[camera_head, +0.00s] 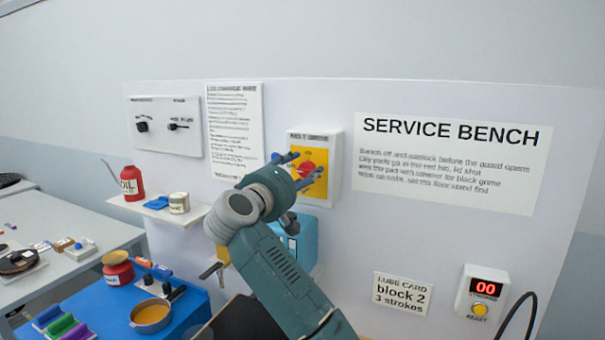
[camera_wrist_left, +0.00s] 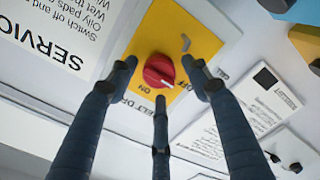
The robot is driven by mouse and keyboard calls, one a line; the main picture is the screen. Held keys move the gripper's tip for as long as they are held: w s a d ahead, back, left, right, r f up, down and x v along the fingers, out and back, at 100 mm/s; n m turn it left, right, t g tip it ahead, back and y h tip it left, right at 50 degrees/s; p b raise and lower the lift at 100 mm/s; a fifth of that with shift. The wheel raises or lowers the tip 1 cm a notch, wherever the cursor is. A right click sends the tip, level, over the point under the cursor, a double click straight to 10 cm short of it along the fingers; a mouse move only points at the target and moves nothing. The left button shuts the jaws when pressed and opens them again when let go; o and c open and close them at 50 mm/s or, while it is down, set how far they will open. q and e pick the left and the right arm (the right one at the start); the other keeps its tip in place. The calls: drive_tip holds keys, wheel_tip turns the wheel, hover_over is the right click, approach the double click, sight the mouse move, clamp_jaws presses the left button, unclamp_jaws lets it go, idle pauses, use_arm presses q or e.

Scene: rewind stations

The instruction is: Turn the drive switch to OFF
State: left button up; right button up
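The drive switch is a red round knob (camera_wrist_left: 158,70) on a yellow plate (camera_wrist_left: 150,40), with ON and OFF lettering beside it in the left wrist view. A pale mark on the knob points to its lower right, on the side of the OFF lettering. In the head view the switch box (camera_head: 334,160) hangs on the wall panel, its knob partly covered by my fingers. My left gripper (camera_head: 292,170) is in front of the box; in the left wrist view its dark fingers (camera_wrist_left: 160,85) are spread around the knob. I cannot tell whether they touch it. My right gripper is not in view.
Left of the switch are a panel with black knobs (camera_head: 165,127) and a shelf (camera_head: 160,209) with a red oil can (camera_head: 131,183) and a tin (camera_head: 179,203). A blue box (camera_head: 306,240) is below the switch. A counter box (camera_head: 482,294) is at lower right.

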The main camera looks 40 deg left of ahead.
use_arm(q)
drive_tip(key=v, duration=1.2)
drive_tip(key=shift+a+f, duration=0.1)
idle(0.4)
